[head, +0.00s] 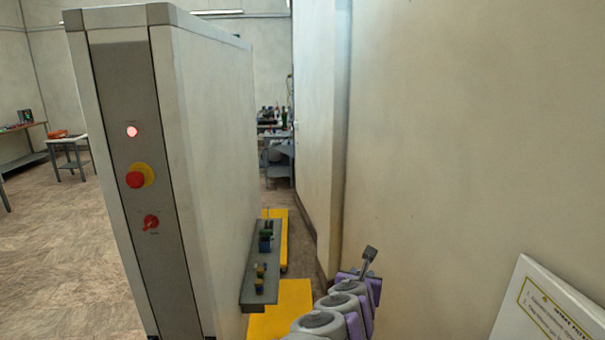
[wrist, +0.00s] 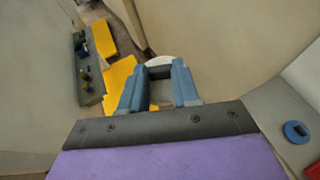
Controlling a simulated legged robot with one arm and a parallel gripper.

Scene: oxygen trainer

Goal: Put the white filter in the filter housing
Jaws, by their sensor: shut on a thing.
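My gripper (wrist: 159,76) shows in the wrist view with its two blue fingers apart, shut on a pale rounded thing. This looks like the white filter (wrist: 160,61); only a whitish edge shows beyond a dark bar between the fingers, and the rest is hidden. In the head view my arm reaches forward low at the right of centre, beside the beige wall. I cannot make out the filter there. I cannot identify the filter housing for certain in either view.
A tall grey cabinet (head: 215,150) with a red button stands at the left. A grey shelf (head: 262,262) with small fittings juts from its side above yellow floor plates (head: 283,305). A beige wall (head: 450,150) bounds the right. A white labelled panel (head: 550,305) is at lower right.

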